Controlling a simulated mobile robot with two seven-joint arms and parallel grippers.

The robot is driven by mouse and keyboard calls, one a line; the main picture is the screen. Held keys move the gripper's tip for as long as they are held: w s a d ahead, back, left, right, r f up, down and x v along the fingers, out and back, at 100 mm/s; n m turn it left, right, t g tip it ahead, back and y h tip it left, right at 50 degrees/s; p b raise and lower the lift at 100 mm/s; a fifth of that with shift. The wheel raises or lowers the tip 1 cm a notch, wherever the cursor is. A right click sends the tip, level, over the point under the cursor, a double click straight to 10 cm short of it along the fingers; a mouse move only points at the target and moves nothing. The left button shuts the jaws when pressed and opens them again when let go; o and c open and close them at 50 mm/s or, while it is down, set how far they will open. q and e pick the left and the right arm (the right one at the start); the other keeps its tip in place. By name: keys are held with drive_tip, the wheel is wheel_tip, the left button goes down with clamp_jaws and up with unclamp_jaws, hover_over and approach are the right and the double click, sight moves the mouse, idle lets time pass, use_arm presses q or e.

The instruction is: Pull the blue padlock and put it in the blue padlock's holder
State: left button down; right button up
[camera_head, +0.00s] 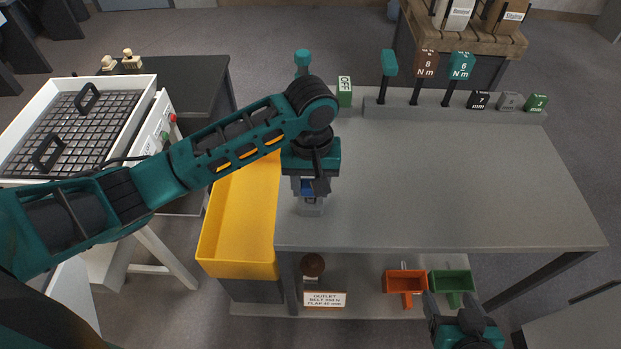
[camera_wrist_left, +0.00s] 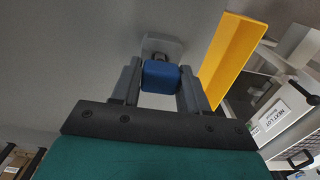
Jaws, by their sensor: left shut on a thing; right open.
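The blue padlock (camera_head: 308,190) is at the front left of the grey table, mostly covered by my left gripper (camera_head: 311,187) in the head view. In the left wrist view the blue padlock (camera_wrist_left: 160,75) sits between the two fingers of my left gripper (camera_wrist_left: 160,82), which is shut on it. Its shackle points to a small grey block (camera_wrist_left: 161,45); I cannot tell whether it is hooked there. My right gripper (camera_head: 450,300) is open and empty at the bottom, in front of the table. I see no blue holder.
A yellow bin (camera_head: 238,262) adjoins the table's left side. An orange holder (camera_head: 405,280) and a green holder (camera_head: 452,281) sit below the table's front edge. Upright tools (camera_head: 416,80) and labelled blocks line the back. The grey tabletop (camera_head: 450,180) is clear.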

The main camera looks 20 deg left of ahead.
use_arm(q)
drive_tip(key=shift+f, duration=0.3)
drive_tip(key=shift+c, duration=2.4)
unclamp_jaws()
drive_tip(key=shift+f, duration=0.1)
wheel_tip(320, 180, up, 13)
